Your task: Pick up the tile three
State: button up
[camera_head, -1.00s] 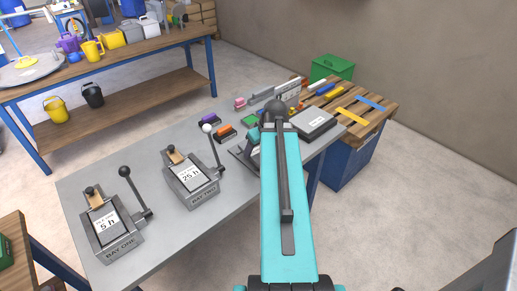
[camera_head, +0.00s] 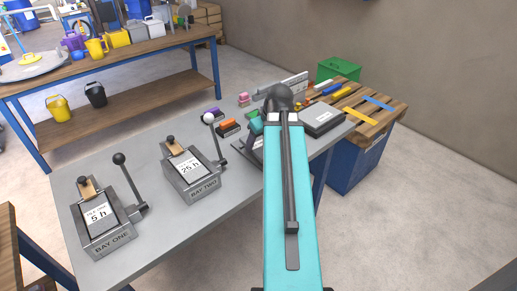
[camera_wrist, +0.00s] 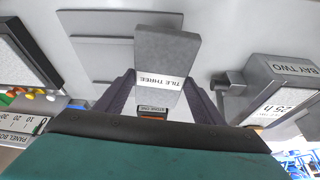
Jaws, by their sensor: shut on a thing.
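Tile three (camera_wrist: 164,58) is a grey slab with a white label reading TILE THREE, seen in the wrist view. My gripper (camera_wrist: 160,95) is shut on it, with one dark finger on each side of its labelled end. The tile's far end points away from my gripper, over the grey table. In the head view my teal arm (camera_head: 290,200) reaches over the table, and it hides most of the gripper and the tile.
Bay one (camera_head: 108,235) and bay two (camera_head: 192,180) stand on the grey table (camera_head: 160,240), each with an upright lever. A grey box (camera_head: 322,120) stands right of my arm. Orange (camera_head: 228,125) and purple (camera_head: 211,112) blocks lie behind bay two. A wooden-topped stand (camera_head: 372,110) is at the right.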

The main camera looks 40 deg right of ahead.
jog(key=shift+s+a+f+b, duration=0.15)
jog(key=shift+a+b, duration=0.25)
jog(key=shift+b, duration=2.85)
jog(key=s+a+b, duration=0.1)
jog(key=b, duration=0.4)
jog(key=shift+a, duration=0.15)
jog(key=shift+s+a+r+b, duration=0.15)
jog(key=shift+s+a+b, duration=0.2)
jog(key=shift+a+b, duration=0.4)
jog(key=shift+s+a+r+b, duration=0.15)
jog(key=shift+s+a+b, duration=0.2)
jog(key=shift+a+b, duration=0.4)
jog(key=shift+s+a+r+b, duration=0.15)
jog(key=shift+s+a+b, duration=0.3)
jog(key=shift+a, duration=0.5)
jog(key=shift+w, duration=0.1)
